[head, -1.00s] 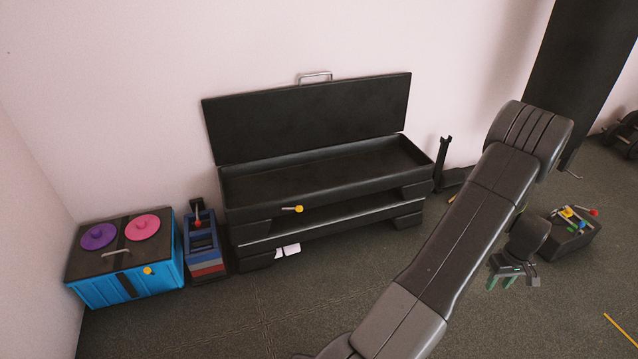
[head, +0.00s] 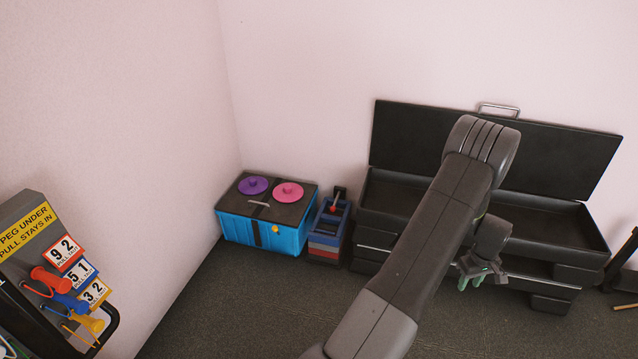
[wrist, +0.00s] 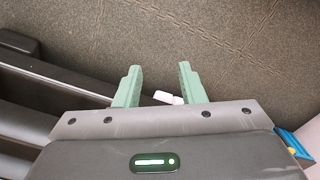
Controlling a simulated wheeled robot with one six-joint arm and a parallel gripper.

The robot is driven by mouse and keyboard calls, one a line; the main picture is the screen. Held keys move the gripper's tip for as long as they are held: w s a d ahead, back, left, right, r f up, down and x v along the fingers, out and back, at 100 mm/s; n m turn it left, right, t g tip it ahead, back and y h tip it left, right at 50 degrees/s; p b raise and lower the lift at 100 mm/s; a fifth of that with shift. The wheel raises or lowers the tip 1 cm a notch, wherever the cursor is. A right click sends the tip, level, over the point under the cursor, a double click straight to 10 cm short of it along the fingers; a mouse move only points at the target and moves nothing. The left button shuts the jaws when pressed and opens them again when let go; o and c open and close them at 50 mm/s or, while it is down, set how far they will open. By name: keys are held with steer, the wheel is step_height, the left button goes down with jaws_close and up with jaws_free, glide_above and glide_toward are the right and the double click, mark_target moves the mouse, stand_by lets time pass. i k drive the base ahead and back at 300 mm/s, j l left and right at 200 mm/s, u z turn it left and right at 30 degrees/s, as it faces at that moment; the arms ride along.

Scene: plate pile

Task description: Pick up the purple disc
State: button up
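The purple disc (head: 252,186) lies flat on the dark top of a blue box (head: 262,232) by the wall corner, left of centre in the head view. It has a small raised knob and sits to the left of a pink disc (head: 288,192), apart from it. My gripper (head: 482,277) is well to the right of the box, in front of the black bench chest. In the wrist view its two green fingers (wrist: 160,88) are spread apart with nothing held between them. The purple disc is outside the wrist view.
The open black chest (head: 570,220) is at the right. A stand with numbered tags and coloured pegs (head: 65,275) is at the left. The floor (head: 250,310) before the box is clear.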

mark_target(251, 185)
steer(key=i+j+u, duration=0.1)
steer(key=u, duration=0.35)
steer(key=i+u, duration=0.4)
steer(key=u, duration=0.45)
steer(key=i+l+u, duration=0.2)
steer(key=u, duration=0.2)
steer(key=i+l+u, duration=0.15)
steer(key=i+l, duration=0.3)
steer(key=i+l+u, duration=0.2)
steer(key=i+l, duration=0.25)
steer(key=l, duration=0.15)
